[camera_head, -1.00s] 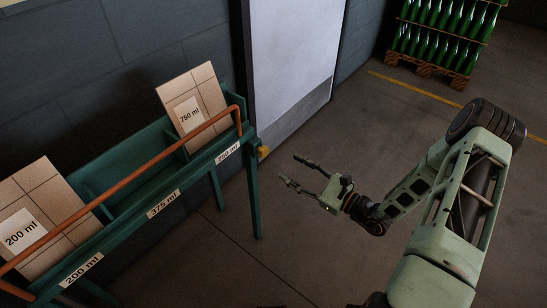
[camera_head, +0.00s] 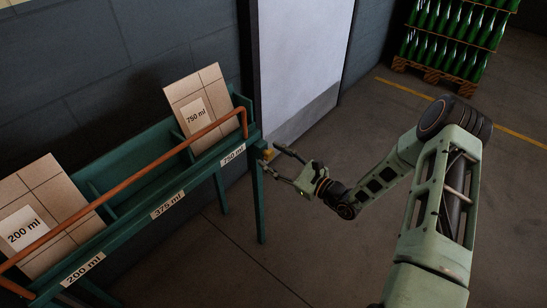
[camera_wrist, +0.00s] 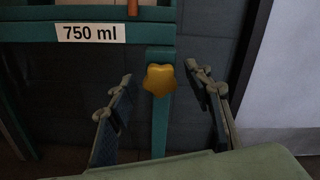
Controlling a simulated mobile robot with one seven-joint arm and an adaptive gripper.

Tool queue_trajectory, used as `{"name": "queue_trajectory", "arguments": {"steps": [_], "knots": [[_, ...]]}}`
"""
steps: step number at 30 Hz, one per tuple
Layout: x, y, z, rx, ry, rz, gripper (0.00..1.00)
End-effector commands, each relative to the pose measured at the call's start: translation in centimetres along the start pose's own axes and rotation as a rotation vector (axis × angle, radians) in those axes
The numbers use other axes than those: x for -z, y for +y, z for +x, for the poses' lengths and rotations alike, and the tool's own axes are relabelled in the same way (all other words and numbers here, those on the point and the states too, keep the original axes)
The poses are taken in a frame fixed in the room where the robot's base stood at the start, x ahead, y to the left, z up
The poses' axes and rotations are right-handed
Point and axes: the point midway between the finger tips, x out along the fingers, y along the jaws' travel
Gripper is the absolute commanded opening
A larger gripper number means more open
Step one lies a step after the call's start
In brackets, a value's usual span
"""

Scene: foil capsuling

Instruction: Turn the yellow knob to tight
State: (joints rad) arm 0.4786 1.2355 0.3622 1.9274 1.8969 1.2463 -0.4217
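The yellow knob (camera_wrist: 160,80) is a lobed, star-shaped knob on the end of the green rack, by the 750 ml label. In the wrist view it lies between my two open fingers, beyond their tips, with a gap on each side. In the head view the knob (camera_head: 267,154) is small at the rack's right end. My gripper (camera_head: 274,160) is open, its fingertips close to the knob; it also shows in the wrist view (camera_wrist: 158,80). I cannot tell whether a finger touches the knob.
The green rack (camera_head: 140,221) has an orange rail (camera_head: 130,180) and holds cartons marked 200 ml (camera_head: 40,215) and 750 ml (camera_head: 197,98). A pale door (camera_head: 300,70) stands behind. Green bottles (camera_head: 455,35) stand on a pallet at the back right. The floor around my arm is clear.

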Motion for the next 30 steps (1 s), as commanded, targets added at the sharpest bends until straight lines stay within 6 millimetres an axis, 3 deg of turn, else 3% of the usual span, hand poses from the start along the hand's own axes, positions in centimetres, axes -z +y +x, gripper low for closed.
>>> {"name": "queue_trajectory", "arguments": {"steps": [1, 12, 21, 30], "knots": [[0.0, 0.01, -0.01, 0.0, 0.0, 0.0, 0.42], [0.0, 0.03, -0.04, -0.001, 0.0, 0.0, 0.04], [-0.1, -0.01, -0.03, 0.0, -0.001, 0.046, 0.04], [-0.18, -0.08, -0.07, 0.001, -0.001, 0.246, 0.04]]}}
